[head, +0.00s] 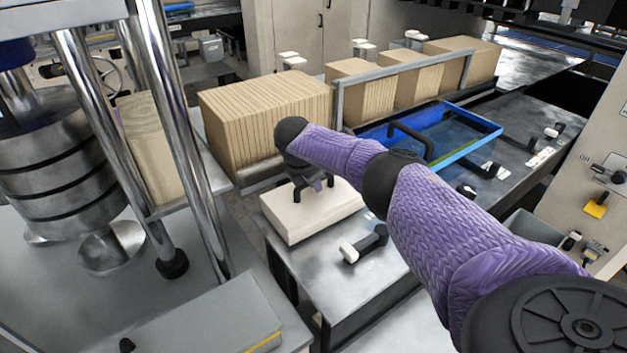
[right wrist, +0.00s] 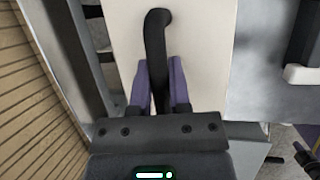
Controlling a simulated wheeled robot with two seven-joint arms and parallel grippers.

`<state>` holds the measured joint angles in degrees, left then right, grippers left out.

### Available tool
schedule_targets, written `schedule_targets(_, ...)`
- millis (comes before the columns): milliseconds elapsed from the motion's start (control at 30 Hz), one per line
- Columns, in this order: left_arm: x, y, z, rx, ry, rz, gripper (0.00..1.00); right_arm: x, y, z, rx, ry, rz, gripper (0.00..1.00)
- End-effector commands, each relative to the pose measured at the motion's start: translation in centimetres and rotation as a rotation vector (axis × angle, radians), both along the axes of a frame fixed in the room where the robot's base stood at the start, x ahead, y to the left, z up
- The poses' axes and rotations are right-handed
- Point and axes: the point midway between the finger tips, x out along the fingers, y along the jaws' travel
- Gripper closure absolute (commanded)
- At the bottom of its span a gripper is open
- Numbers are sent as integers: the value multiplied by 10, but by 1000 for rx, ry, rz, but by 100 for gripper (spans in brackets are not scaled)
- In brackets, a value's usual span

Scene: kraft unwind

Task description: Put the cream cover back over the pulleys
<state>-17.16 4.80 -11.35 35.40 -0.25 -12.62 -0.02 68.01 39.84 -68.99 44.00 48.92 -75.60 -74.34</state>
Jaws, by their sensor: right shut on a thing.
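The cream cover (head: 322,218) is a shallow box with a black handle on top, at the metal bench's left end in the head view. My right gripper (head: 308,188) is above it. In the right wrist view, the purple-sided fingers of this gripper (right wrist: 160,92) are shut around the black handle (right wrist: 155,45), with the cover's cream top (right wrist: 205,60) below. I cannot tell whether the cover rests on the bench or hangs just above it. No pulleys can be made out; what lies under the cover is hidden. My left gripper is out of view.
A black handle with a white end (head: 365,245) sits right of the cover on the metal bench (head: 385,272). A blue tray (head: 465,118) lies behind my right arm. Stacked brown board (head: 262,120) stands behind the cover; chrome posts (head: 165,110) rise at left.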

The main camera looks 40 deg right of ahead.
Motion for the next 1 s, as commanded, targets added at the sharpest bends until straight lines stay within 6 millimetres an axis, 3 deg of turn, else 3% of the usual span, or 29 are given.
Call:
schedule_targets(767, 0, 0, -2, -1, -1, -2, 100, 0, -1, -5, 0, -1, 0, 100)
schedule_targets(800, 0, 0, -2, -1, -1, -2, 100, 0, -1, -5, 0, -1, 0, 69)
schedule_targets(933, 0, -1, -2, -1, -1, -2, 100, 0, -1, -5, 0, 0, 0, 41)
schedule_targets(1000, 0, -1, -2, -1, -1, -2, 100, 0, -1, -5, 0, 0, 0, 36)
